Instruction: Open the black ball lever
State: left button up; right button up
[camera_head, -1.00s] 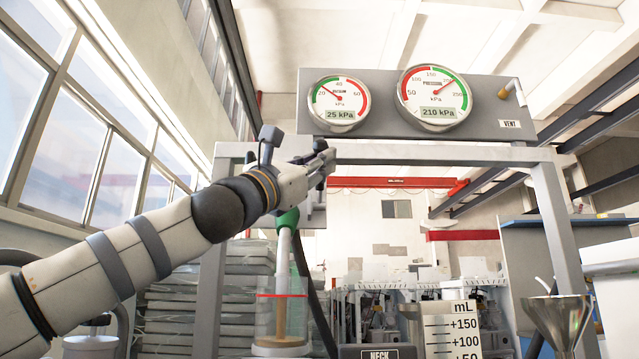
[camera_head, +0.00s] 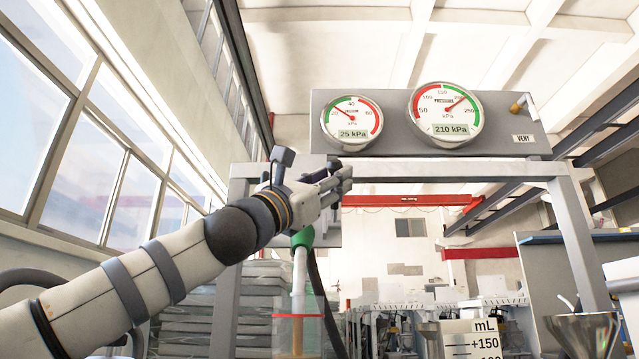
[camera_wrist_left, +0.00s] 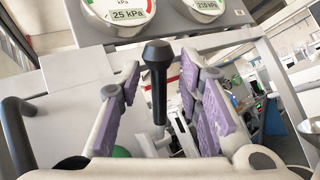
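The black ball lever (camera_wrist_left: 158,82) shows in the left wrist view as a dark upright handle with a wide rounded knob on top. It stands between the purple-padded fingers of my left gripper (camera_wrist_left: 165,100), with a visible gap on both sides. The gripper is open. In the head view my left gripper (camera_head: 340,182) is just below the left gauge, in front of the grey frame, and the lever is hidden or cannot be made out there. My right gripper is in neither view.
A panel above carries a 25 kPa gauge (camera_head: 352,122) and a 210 kPa gauge (camera_head: 446,112). A green fitting (camera_head: 302,238) tops a tube below my gripper, over a clear cylinder (camera_head: 298,330). Grey frame posts (camera_head: 580,240) and a metal funnel (camera_head: 585,335) stand at right.

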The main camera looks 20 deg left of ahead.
pick_arm(q)
jog(key=v, duration=1.1)
jog(key=shift+s+a, duration=0.2)
jog(key=shift+s, duration=0.15)
jog(key=shift+f, duration=0.15)
